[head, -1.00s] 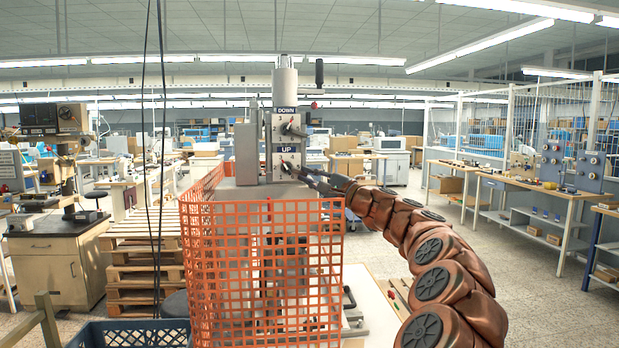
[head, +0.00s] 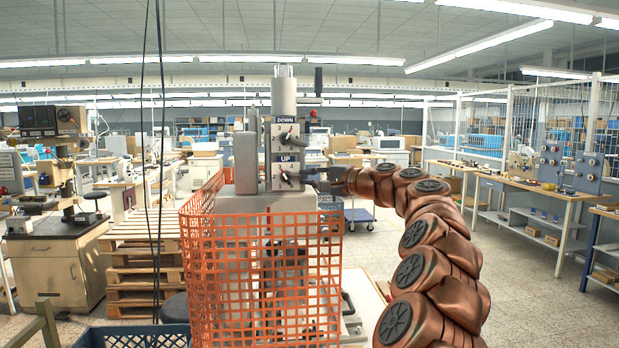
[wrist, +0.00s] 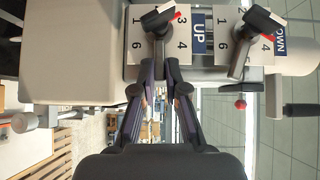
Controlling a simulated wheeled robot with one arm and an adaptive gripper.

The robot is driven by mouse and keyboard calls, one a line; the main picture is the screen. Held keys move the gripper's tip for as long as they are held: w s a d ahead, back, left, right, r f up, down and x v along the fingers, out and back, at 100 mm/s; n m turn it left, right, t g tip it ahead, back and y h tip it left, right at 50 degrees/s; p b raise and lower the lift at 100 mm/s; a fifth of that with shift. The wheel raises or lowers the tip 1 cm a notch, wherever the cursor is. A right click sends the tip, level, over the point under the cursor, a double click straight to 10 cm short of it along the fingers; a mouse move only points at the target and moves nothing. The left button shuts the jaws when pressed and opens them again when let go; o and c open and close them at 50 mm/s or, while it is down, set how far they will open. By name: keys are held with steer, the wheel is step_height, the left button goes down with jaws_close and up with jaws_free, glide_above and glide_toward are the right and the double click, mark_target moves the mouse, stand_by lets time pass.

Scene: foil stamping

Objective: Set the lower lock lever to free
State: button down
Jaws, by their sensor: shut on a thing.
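The lower lock lever (head: 284,177) is a dark lever on the plate under the blue UP label (head: 286,157), on the press head. In the wrist view the same lever (wrist: 159,42) has a grey arm pointing down toward me, from a dark hub with a red mark. My gripper (wrist: 159,78) is shut on the lever's near end; its two dark fingers sit on either side. In the head view my gripper (head: 306,176) reaches it from the right. The upper lever (head: 289,136), under the DOWN label, is apart from my gripper and shows in the wrist view (wrist: 241,52).
An orange mesh guard (head: 262,280) surrounds the press's lower front. A black-knobbed handle (head: 318,80) stands at the press's upper right. A blue crate (head: 130,336) is at bottom left, beside stacked pallets (head: 133,268). The floor right of my arm is open.

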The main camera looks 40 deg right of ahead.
steer(key=shift+r+n+g+p, duration=0.4)
steer(key=shift+r+n+g, duration=0.05)
steer(key=shift+n+g, duration=0.15)
steer(key=c, duration=1.2)
jaws_free()
steer(key=v, duration=1.2)
steer(key=shift+a, duration=0.15)
